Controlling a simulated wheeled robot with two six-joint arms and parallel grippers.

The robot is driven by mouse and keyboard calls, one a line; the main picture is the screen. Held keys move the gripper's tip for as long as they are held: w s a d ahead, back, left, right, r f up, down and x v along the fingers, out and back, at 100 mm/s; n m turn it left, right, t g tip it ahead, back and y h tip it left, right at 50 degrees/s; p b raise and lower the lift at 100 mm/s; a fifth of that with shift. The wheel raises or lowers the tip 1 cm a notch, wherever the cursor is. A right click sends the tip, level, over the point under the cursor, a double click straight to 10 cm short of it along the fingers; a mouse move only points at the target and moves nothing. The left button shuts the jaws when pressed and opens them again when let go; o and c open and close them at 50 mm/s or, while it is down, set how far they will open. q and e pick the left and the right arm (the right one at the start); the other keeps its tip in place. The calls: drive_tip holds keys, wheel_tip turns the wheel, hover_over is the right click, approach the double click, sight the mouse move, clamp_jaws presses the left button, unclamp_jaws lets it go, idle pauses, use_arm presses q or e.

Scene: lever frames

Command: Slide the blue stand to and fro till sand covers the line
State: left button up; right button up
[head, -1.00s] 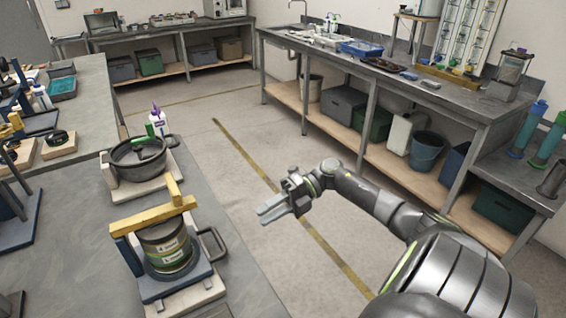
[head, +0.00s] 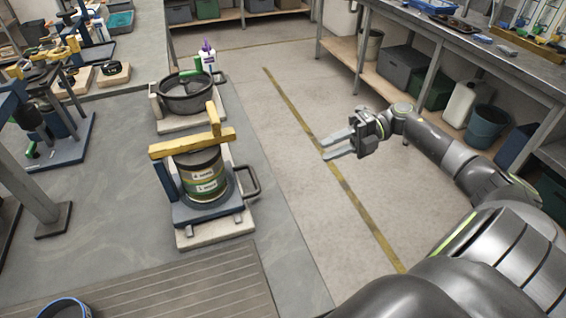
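The blue stand (head: 192,214) is on a pale base plate (head: 217,234) at the bench's right edge. It carries a clear jar (head: 203,177) with a green band and small labels, under a yellow crossbar (head: 192,144). A dark loop handle (head: 248,183) sticks out on its right side. The sand level and the line cannot be made out clearly at this size. My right gripper (head: 337,145) is open and empty over the floor, to the right of the handle and well apart from it. My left gripper is not in view.
A black pan (head: 186,97) on a pale base stands behind the blue stand, with a purple-capped bottle (head: 207,57) beyond it. A ribbed mat (head: 195,290) lies in front. Another blue-based frame (head: 62,150) stands left. Open floor separates this bench from the right-hand bench.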

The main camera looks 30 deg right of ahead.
drive_tip(key=p+x, duration=0.2)
drive_tip(key=x, duration=0.6)
drive_tip(key=p+x, duration=0.2)
drive_tip(key=x, duration=0.6)
drive_tip(key=shift+a+r, duration=0.2)
drive_tip(key=shift+w+a+f, duration=0.2)
drive_tip(key=shift+a, duration=0.3)
drive_tip(key=shift+c, duration=0.2)
clamp_jaws()
